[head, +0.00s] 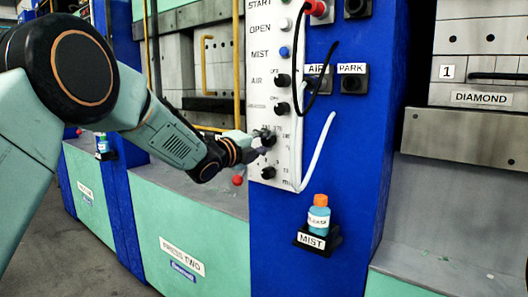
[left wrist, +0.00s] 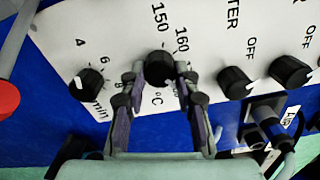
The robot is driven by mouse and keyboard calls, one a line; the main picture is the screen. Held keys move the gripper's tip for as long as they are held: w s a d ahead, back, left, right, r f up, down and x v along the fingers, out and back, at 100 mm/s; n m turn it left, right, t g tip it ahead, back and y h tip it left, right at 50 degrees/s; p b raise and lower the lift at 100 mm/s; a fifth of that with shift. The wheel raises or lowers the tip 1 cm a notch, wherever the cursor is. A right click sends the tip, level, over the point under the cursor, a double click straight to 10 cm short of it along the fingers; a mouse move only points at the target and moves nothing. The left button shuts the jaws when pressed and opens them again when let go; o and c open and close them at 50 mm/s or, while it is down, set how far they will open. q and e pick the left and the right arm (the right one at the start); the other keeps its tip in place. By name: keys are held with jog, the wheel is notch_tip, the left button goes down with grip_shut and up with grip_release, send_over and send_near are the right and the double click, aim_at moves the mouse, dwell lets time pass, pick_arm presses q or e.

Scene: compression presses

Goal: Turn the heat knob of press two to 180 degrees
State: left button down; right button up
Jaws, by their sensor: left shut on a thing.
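The heat knob (head: 268,136) is a black dial on the white control panel (head: 262,95) of the blue column. In the left wrist view the heat knob (left wrist: 160,66) sits between the fingertips of my left gripper (left wrist: 160,78), under the marks 150 and 160 and above the °C sign. My left gripper (head: 258,145) is shut on it. A pale pointer mark shows on the knob's lower right side, but the exact number it points at is hidden by the fingers. My right gripper is not in view.
A minute knob (left wrist: 88,82) is beside the heat knob, below it in the head view. Several other knobs sit above. A white cable (head: 312,150) hangs close at the right. A red ball knob (head: 238,180) is just below my gripper. A MIST bottle (head: 319,215) stands lower right.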

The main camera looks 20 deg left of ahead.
pick_arm(q)
jog(key=m+b, duration=0.2)
jog(key=shift+m, duration=0.4)
jog(key=shift+r+m+b, duration=0.15)
jog(key=shift+m+b, duration=0.15)
jog(key=shift+b, duration=0.2)
jog(key=shift+a+r, duration=0.1)
jog(key=c, duration=1.4)
grip_release()
jog(key=o, duration=0.4)
jog(key=shift+w+f, duration=0.1)
jog(key=shift+f, duration=0.1)
jog(key=v, duration=1.2)
jog(key=shift+r, duration=0.1)
